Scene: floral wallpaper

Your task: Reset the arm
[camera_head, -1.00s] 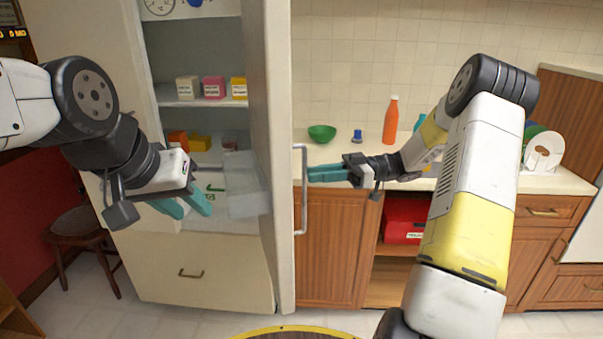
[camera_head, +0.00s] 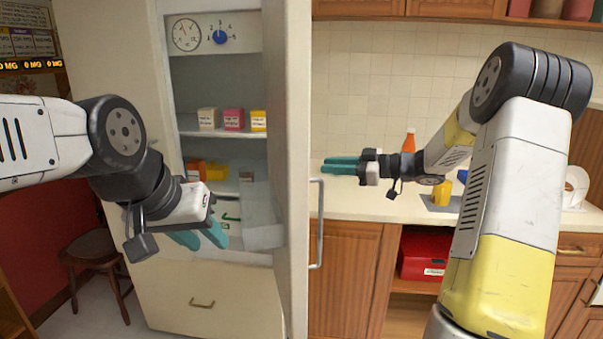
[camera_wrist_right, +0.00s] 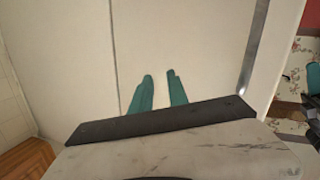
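My left gripper (camera_head: 203,238) has teal fingers spread apart and empty. It hangs in front of the open fridge, at the level of its lower compartment. My right gripper (camera_head: 341,165) points left, just right of the fridge door's edge and above the upper end of the door handle (camera_head: 317,223). In the right wrist view its two teal fingers (camera_wrist_right: 160,90) are apart with nothing between them, in front of a pale panel. Both arms are bent, with their elbows high at the sides of the head view.
The open fridge door (camera_head: 293,120) stands between the two grippers. Small boxes (camera_head: 233,119) sit on a fridge shelf. A counter (camera_head: 400,208) on the right holds an orange bottle (camera_head: 409,141) and a yellow cup (camera_head: 442,193). A chair (camera_head: 95,255) stands at the left.

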